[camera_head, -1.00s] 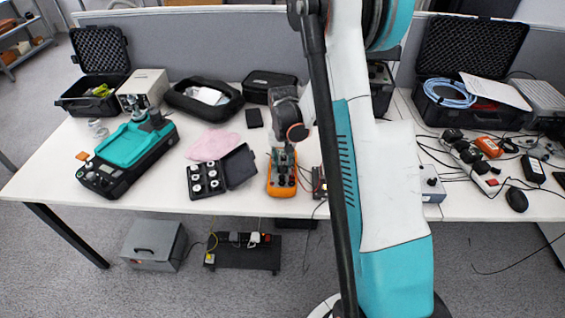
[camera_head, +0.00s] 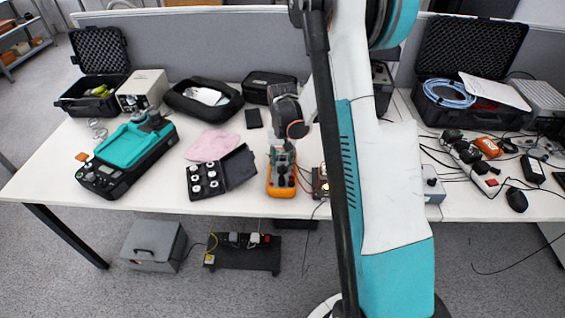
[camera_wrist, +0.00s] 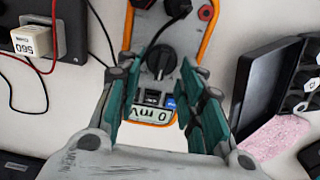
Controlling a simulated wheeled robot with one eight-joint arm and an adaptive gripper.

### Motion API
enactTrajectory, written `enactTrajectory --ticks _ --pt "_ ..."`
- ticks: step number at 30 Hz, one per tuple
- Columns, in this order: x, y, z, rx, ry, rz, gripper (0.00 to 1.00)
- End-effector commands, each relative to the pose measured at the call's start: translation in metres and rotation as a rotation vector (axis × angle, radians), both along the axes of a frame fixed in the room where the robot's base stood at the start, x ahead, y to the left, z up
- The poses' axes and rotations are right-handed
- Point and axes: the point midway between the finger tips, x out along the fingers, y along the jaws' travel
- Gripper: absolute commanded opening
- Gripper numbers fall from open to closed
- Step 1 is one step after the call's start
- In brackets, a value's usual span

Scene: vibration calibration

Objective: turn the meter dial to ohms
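The orange-rimmed meter (camera_head: 281,191) lies on the white table in the head view, just below my gripper (camera_head: 283,160). In the wrist view the meter (camera_wrist: 205,40) appears upside down, its small display (camera_wrist: 152,114) reading "0 mV". Its dark round dial (camera_wrist: 160,60) has a raised knob and sits just beyond my gripper (camera_wrist: 160,85). The two green fingers are open, one on each side of the dial and display area. Contact with the dial cannot be told. Dark plugs and a lead are at the meter's far end.
An open black case (camera_head: 240,167) with several round pieces lies left of the meter, beside a pink cloth (camera_head: 211,146). A small box with leads (camera_head: 321,182) stands close on the right. The teal device (camera_head: 132,147) is farther left.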

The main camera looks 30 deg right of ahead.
Motion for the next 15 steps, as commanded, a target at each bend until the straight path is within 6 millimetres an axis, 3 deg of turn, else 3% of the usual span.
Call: enactTrajectory --ticks 15 --pt "0.0 0.0 0.094 0.0 0.0 0.0 0.35"
